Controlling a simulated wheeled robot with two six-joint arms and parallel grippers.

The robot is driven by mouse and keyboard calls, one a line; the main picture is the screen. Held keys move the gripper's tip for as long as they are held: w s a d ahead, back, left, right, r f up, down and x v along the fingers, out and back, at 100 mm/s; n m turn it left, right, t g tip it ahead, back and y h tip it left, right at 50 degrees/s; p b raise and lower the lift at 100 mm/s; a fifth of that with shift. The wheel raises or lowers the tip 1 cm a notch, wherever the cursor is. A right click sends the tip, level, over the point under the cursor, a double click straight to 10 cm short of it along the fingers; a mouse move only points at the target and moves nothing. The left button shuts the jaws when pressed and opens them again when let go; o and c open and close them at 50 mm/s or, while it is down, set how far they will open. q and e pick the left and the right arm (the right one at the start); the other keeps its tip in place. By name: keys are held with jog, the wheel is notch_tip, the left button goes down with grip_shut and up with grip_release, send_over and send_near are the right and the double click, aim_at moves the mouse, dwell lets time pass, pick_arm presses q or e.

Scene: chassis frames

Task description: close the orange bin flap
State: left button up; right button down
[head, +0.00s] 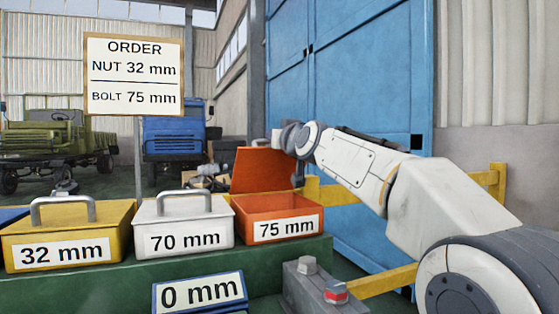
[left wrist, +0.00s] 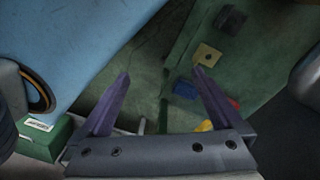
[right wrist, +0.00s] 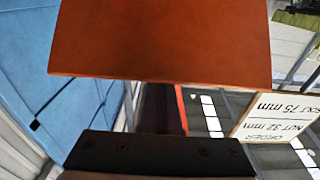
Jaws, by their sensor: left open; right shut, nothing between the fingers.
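The orange bin (head: 278,207), labelled 75 mm, stands at the right end of the bin row in the head view. Its orange flap (head: 262,170) stands up, tilted, at the back of the bin, which is open. In the right wrist view the flap (right wrist: 165,40) fills the top middle. My right gripper (head: 279,139) is at the flap's upper right edge, its fingertips mostly hidden; I cannot tell whether it touches. It is shut and empty. My left gripper (left wrist: 160,76) is open and empty above a green surface in the left wrist view, away from the orange bin.
A white 70 mm bin (head: 184,220) and a yellow 32 mm bin (head: 70,235), both with handles, stand left of the orange bin on a green bench (head: 180,275). An order sign (head: 134,75) stands behind. A grey block (head: 318,288) with buttons stands in front.

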aim_at(281, 152)
jog(key=shift+t+y, duration=0.4)
jog(key=shift+t, duration=0.5)
jog(key=shift+s+d+f+b, duration=0.4)
jog(key=shift+s+f+b, duration=0.4)
jog(key=shift+b, duration=1.85)
jog(key=shift+s+d+f+b, duration=0.5)
jog(key=shift+f+b, duration=0.4)
jog(key=shift+b, duration=1.7)
jog(key=shift+s+f+b, duration=0.15)
jog(key=shift+s+b, duration=0.2)
jog(key=s+d+f+b, duration=0.1)
jog(key=s+f+b, duration=0.3)
jog(key=b, duration=0.4)
jog(key=shift+d+f, duration=0.3)
jog(key=shift+f, duration=0.5)
jog(key=shift+s, duration=0.1)
jog(key=r+b+v, duration=0.3)
jog(key=v, duration=1.1)
jog(key=shift+s+d+f, duration=0.15)
jog(key=shift+s+d, duration=0.2)
jog(key=shift+s, duration=0.25)
